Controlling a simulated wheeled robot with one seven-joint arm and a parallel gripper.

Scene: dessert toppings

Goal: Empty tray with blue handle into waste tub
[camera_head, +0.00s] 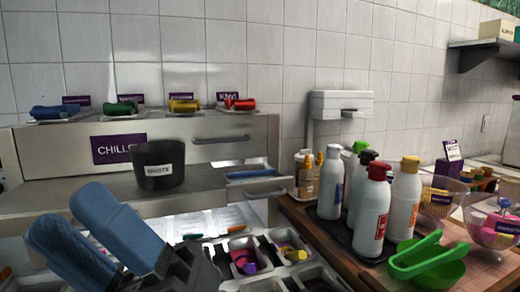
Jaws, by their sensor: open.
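The tray with the blue handle (53,112) sits at the left end of a row of trays on top of the steel chiller. Its handle faces me, and what the tray holds cannot be made out. The waste tub (165,155), black and labelled WASTE, stands upright on the steel ledge in front of the chiller. My gripper (66,217) is at the lower left, with two broad blue fingers apart and nothing visible between them. In the picture it is below the blue-handled tray and left of the tub, apart from both.
Trays with green (128,107), yellow (184,106) and red (240,104) handles stand right of the blue one. A drawer (250,174) sits partly open beside the tub. Several bottles (373,212), a green bowl with tongs (428,272) and clear bowls crowd the right counter.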

